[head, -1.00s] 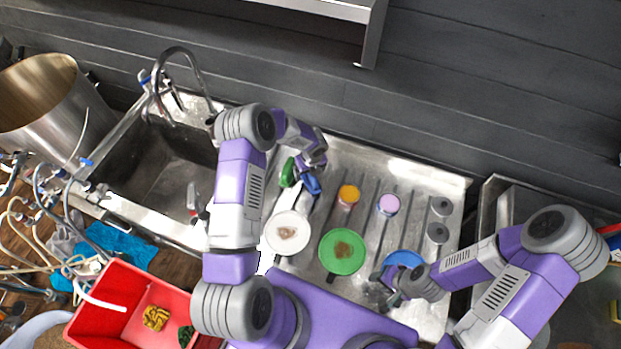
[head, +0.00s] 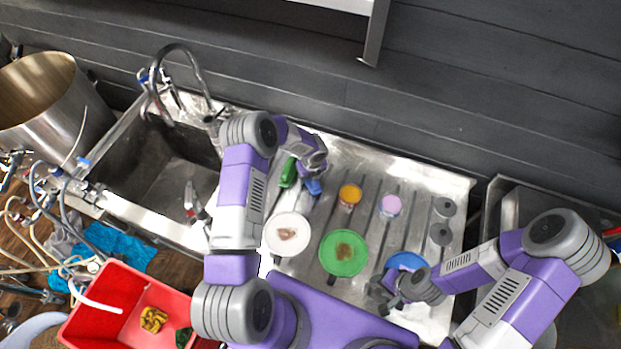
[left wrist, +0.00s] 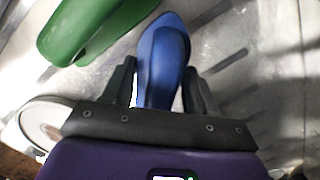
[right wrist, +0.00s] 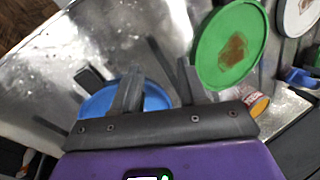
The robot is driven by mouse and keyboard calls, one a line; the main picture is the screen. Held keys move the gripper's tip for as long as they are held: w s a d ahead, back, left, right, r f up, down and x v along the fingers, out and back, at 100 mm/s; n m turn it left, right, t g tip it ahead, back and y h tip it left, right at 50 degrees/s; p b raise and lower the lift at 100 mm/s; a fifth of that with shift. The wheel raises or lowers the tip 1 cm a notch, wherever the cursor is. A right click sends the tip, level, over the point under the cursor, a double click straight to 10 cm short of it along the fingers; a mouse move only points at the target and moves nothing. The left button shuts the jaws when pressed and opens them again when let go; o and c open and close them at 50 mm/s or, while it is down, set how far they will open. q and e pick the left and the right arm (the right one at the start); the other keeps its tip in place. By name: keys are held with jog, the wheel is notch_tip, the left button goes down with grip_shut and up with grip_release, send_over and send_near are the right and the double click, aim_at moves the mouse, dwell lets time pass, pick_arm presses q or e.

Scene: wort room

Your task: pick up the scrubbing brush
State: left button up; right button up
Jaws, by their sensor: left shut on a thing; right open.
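A blue, smooth, rounded scrubbing brush (left wrist: 163,50) lies between the two fingers of my left gripper (left wrist: 158,82), which is shut on it. Its bristles are not visible. In the head view the blue brush (head: 314,187) shows below my left gripper (head: 308,172) on the steel drainboard, partly hidden by my wrist; I cannot tell whether it is lifted. A green object of similar shape (left wrist: 85,28) lies to its left, apart from it. My right gripper (right wrist: 158,75) is open, at the blue disc (right wrist: 155,97) near the drainboard's front.
A white stained disc (head: 287,235) and a green stained disc (head: 343,253) lie on the ribbed drainboard (head: 420,170). Orange (head: 350,194) and pink-topped (head: 390,204) pots stand behind. A sink (head: 165,165) and tap are left; a red bin (head: 110,310) stands front left.

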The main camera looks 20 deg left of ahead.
pick_arm(q)
notch_tip(320, 180, up, 10)
jog(key=shift+r+b, duration=0.1)
jog(key=shift+b, duration=0.3)
jog(key=o, duration=0.6)
jog(key=c, duration=0.3)
